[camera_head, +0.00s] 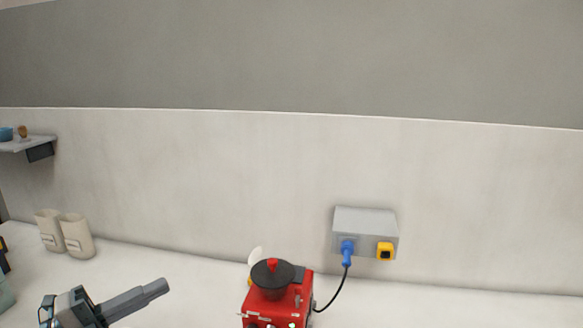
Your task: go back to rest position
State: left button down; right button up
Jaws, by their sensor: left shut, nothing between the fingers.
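My left gripper (150,291) is at the lower left, its grey fingers together and pointing right and slightly up. It is shut and holds nothing. It is to the left of a red machine (268,305), apart from it. My right gripper is not in view.
The red machine has a black lid with a red knob. Its black cable runs to a blue plug (347,252) in a grey wall socket box (365,222), beside a yellow switch (385,252). Two beige canisters (77,237) stand at left. A shelf (30,144) is above them.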

pick_arm(q)
jog(key=s+a+f+n+t+y, duration=0.2)
jog(key=a+f+n+y, duration=0.2)
jog(key=f+n+y, duration=0.7)
jog(key=s+a+f+n+t+y, duration=0.25)
jog(key=f+n+y, duration=0.5)
jog(key=n, duration=0.65)
jog(key=s+d+f+n+g+h, duration=0.1)
jog(key=s+d+f+g, duration=0.3)
jog(key=s+f, duration=0.3)
jog(key=s+d+f+g+h, duration=0.1)
jog(key=s+d+f+g, duration=0.3)
jog(key=s, duration=0.6)
jog(key=s+d+f+n+g+h, duration=0.1)
jog(key=s+d+f+g, duration=0.2)
jog(key=s+f+g, duration=0.35)
notch_tip(320, 180, down, 33)
jog(key=s+b, duration=0.2)
jog(key=b, duration=0.4)
jog(key=s+a+f+b, duration=0.1)
jog(key=s+f+b, duration=0.2)
jog(key=s+f, duration=0.6)
jog(key=s+a+f+b, duration=0.2)
jog(key=s+f, duration=0.8)
jog(key=f, duration=0.7)
jog(key=shift+a+g+b, duration=0.2)
jog(key=shift+g+b, duration=0.1)
jog(key=shift+b, duration=0.2)
